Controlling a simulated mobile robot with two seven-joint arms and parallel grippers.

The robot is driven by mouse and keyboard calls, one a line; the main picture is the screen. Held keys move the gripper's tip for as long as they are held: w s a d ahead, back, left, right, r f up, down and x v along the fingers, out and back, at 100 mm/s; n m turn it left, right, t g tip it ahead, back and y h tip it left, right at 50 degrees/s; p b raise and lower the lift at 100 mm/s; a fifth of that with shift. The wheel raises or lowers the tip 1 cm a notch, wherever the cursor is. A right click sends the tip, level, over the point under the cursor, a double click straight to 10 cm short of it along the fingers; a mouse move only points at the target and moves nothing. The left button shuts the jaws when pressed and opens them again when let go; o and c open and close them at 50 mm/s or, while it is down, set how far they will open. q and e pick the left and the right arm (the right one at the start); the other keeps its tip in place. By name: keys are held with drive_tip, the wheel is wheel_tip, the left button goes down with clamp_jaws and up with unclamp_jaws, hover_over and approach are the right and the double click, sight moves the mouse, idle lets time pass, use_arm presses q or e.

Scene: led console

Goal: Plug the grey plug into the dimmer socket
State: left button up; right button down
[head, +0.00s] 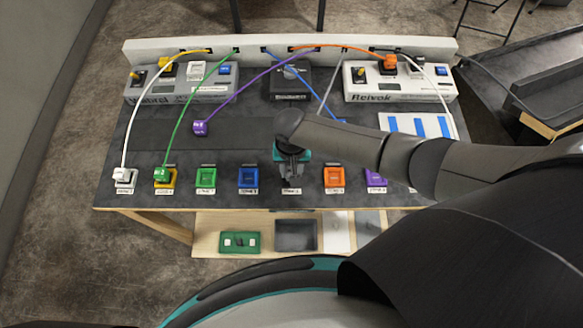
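My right gripper (291,174) reaches in from the right and points down over the front row of sockets. It covers the socket between the blue and orange ones, whose front label (291,191) shows. Whether its fingers hold anything is hidden. A thin grey cable (319,92) runs from the back rail and goes out of sight behind my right arm. The grey plug itself is not visible. I cannot make out which socket is the dimmer; a black box (288,88) with a round knob stands at the back centre. My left gripper is out of view.
A green plug (161,174) is at the yellow socket, a white plug (123,175) at the far-left one. Green (206,177), blue (249,177), orange (334,177) and purple (376,178) sockets follow. A purple plug (200,128) lies mid-table. Several cables arch overhead.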

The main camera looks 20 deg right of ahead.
drive_tip(key=shift+s+f, duration=0.4)
drive_tip(key=shift+f, duration=0.05)
idle(0.6)
drive_tip(key=c, duration=0.7)
unclamp_jaws()
drive_tip(key=shift+o, duration=0.2)
drive_tip(key=shift+r+p, duration=0.35)
drive_tip(key=shift+p, duration=0.05)
drive_tip(key=shift+o, duration=1.1)
drive_tip(key=shift+w+a+r+p, duration=0.1)
drive_tip(key=shift+w+r+p, duration=0.15)
drive_tip(key=shift+r+p, duration=0.3)
drive_tip(key=shift+w+r+p, duration=0.15)
drive_tip(key=shift+r+p, duration=2.65)
drive_tip(key=shift+p, duration=0.3)
